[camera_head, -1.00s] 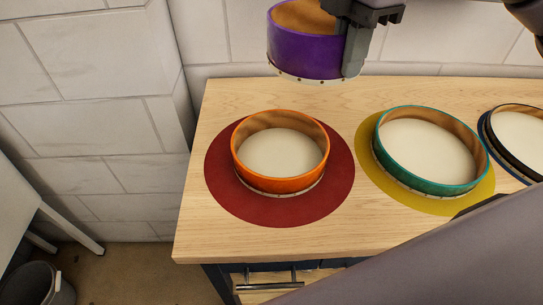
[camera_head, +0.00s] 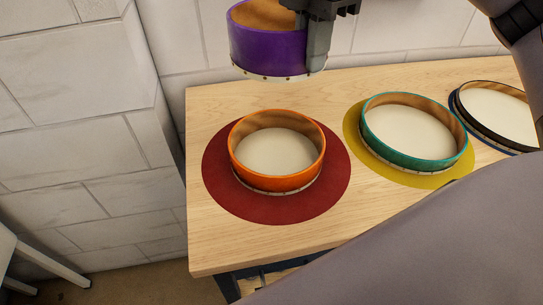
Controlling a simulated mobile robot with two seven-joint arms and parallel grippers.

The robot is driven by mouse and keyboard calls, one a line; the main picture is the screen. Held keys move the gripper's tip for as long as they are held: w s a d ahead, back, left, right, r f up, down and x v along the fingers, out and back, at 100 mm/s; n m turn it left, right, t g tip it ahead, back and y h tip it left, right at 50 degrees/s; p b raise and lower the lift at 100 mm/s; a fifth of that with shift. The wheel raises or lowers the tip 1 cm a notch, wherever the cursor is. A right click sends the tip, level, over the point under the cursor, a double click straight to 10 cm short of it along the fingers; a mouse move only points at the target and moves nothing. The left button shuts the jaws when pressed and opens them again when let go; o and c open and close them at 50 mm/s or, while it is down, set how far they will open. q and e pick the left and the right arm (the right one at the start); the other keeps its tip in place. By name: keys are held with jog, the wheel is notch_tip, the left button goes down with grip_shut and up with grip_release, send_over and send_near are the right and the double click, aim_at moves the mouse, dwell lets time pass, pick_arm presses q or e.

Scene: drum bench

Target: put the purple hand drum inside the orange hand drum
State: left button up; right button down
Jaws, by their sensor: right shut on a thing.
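The purple hand drum (camera_head: 268,52) is held up in the air above the back edge of the bench, roughly level, with its wooden inside showing at the top. My right gripper (camera_head: 318,45) is shut on the right side of its rim. The orange hand drum (camera_head: 277,160) sits open side up on a round dark red mat (camera_head: 222,185), lower in the picture than the purple drum and apart from it. Its pale inside is empty. My left gripper is not in view.
A teal drum (camera_head: 415,135) sits on a yellow mat (camera_head: 360,147) to the right. A black-rimmed drum (camera_head: 497,115) stands at the far right. My arm covers the lower right. The wooden bench top (camera_head: 225,110) is clear behind the orange drum.

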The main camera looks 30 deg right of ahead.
notch_tip(320, 180, down, 20)
jog(key=shift+p, duration=0.45)
jog(key=shift+f+b, duration=0.6)
jog(key=shift+b, duration=0.1)
jog(key=c, duration=1.5)
grip_release()
jog(key=shift+o, duration=0.2)
jog(key=shift+r, duration=0.1)
